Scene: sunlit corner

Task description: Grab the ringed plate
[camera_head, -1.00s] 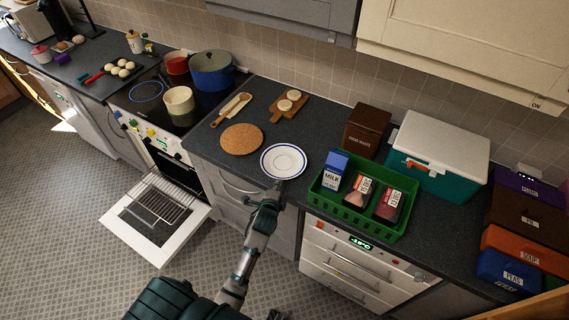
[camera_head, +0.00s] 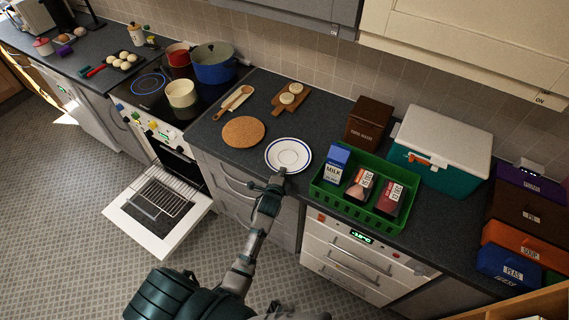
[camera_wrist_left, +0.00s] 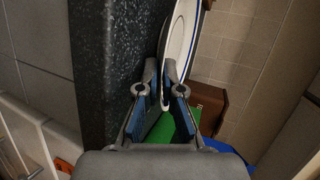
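The ringed plate (camera_head: 288,152) is white with dark blue rings and lies near the front edge of the dark counter, between the cork mat and the green crate. In the left wrist view the plate (camera_wrist_left: 183,35) shows nearly edge-on, beside the counter surface. My left gripper (camera_head: 281,173) is at the plate's front rim. In the left wrist view its fingertips (camera_wrist_left: 160,72) are close together, with the rim between them. The inner contact is partly hidden. My right gripper is not in view.
A round cork mat (camera_head: 243,131) lies left of the plate. A green crate (camera_head: 357,204) with a milk carton and other packs stands close on the right. A wooden board (camera_head: 279,108) lies behind. The oven door (camera_head: 157,212) hangs open at the left.

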